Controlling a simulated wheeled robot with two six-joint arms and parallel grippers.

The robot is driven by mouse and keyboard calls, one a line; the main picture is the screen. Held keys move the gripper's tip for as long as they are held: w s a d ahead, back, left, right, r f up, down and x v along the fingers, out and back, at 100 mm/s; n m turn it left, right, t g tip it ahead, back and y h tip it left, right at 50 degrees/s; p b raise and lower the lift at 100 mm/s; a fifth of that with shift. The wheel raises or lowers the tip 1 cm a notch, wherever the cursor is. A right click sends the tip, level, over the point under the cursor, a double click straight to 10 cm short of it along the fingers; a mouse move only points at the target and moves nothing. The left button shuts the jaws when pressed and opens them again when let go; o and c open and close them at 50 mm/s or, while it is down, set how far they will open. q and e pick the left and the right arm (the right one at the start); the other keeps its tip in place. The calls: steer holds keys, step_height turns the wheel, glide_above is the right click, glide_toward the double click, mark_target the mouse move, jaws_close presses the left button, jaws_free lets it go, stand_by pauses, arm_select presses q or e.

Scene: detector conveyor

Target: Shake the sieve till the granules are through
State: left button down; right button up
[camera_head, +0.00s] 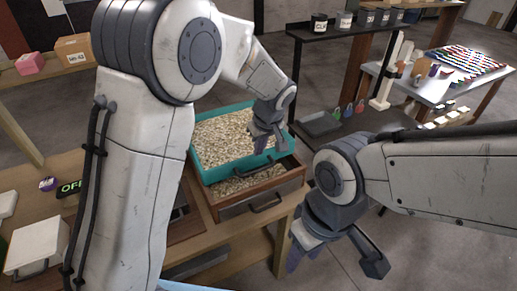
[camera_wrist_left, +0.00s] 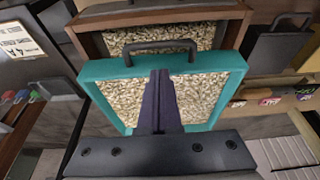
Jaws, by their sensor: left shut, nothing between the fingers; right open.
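The sieve (camera_head: 198,166) has a teal frame and is full of pale granules (camera_head: 225,140). It sits over a wooden bin (camera_head: 290,184) with a black front handle. Granules (camera_head: 250,182) also show inside the bin. My left gripper (camera_head: 268,143) is at the right part of the sieve, its fingers shut and empty. In the left wrist view the shut fingers (camera_wrist_left: 161,100) appear in front of the teal frame (camera_wrist_left: 225,64) and granules; contact cannot be told. A black handle (camera_wrist_left: 160,46) shows at the frame's far edge. My right gripper (camera_head: 335,258) is open and empty, right of the bin.
The wooden bench (camera_head: 210,249) carries the bin. A white box (camera_head: 37,246) and an OFF sign (camera_head: 70,188) stand at left. A shelf with dark cups (camera_head: 343,20) and a table (camera_head: 450,90) with coloured items are behind. The floor at lower right is clear.

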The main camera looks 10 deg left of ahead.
mark_target(255, 163)
arm_select(q)
steer(key=p+x, duration=0.2)
steer(key=x, duration=0.6)
steer(key=shift+s+f, duration=0.1)
steer(key=shift+f, duration=0.15)
steer(key=s+d+b, duration=0.1)
steer(key=b, duration=0.1)
steer(key=s+d+b, duration=0.1)
steer(key=s+b, duration=0.1)
steer(key=b, duration=0.1)
steer(key=shift+s+d+f, duration=0.25)
steer(key=shift+s, duration=0.1)
steer(key=shift+s+d+b, duration=0.15)
steer(key=shift+s+b, duration=0.15)
steer(key=shift+b, duration=0.05)
steer(key=shift+s+d+r, duration=0.15)
steer(key=shift+s+r, duration=0.1)
steer(key=shift+r, duration=0.15)
